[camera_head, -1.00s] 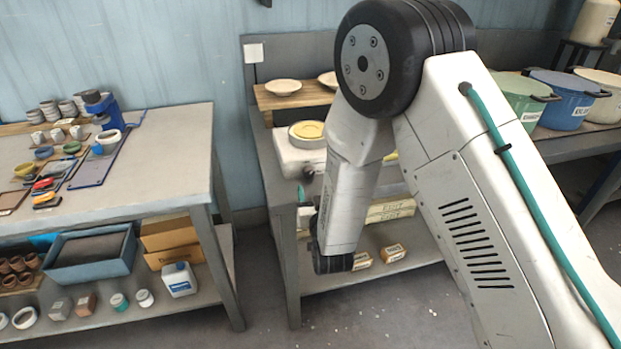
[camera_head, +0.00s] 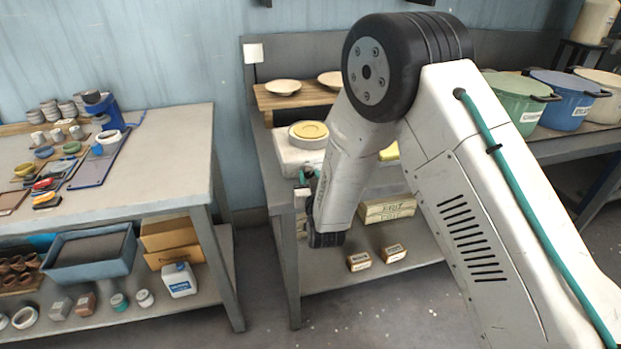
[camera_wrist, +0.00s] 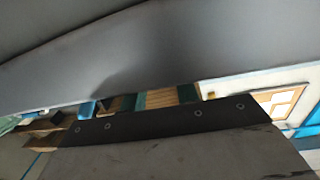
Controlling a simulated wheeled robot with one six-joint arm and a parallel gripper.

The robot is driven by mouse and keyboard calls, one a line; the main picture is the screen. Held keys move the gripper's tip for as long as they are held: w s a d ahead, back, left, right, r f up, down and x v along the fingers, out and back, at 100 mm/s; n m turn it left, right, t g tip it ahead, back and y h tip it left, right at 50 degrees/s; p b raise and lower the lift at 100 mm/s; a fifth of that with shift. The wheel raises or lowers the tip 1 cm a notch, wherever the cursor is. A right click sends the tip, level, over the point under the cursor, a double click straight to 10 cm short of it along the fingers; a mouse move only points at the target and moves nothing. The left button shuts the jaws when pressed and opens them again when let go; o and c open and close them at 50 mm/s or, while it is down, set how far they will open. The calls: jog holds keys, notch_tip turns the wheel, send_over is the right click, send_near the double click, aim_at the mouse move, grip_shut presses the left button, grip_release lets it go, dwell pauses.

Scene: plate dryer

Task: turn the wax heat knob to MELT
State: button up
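The wax heater, a pale box (camera_head: 290,155) with a round yellow-topped pan (camera_head: 309,131), stands on the middle bench in the head view. My arm hides the rest of the gripper and part of the heater's front. The wrist view is filled by large grey surfaces and a dark bolted strip. No finger gap, knob or MELT mark can be read there.
The bench's shelf under my arm holds small labelled boxes (camera_head: 359,261) and a larger carton (camera_head: 388,209). Plates (camera_head: 283,87) rest on a wooden board behind the heater. A left table (camera_head: 165,160) is separated by a floor gap.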

jog(key=shift+m, duration=1.5)
jog(key=o, duration=1)
jog(key=shift+s+d+r, duration=0.1)
jog(key=shift+s+d, duration=0.15)
jog(key=shift+s, duration=1)
jog(key=shift+s+d+f, duration=0.1)
jog(key=shift+s+d, duration=0.2)
jog(key=shift+s, duration=1)
jog(key=shift+s+d+r, duration=0.1)
jog(key=shift+s+d, duration=0.15)
jog(key=shift+s, duration=1)
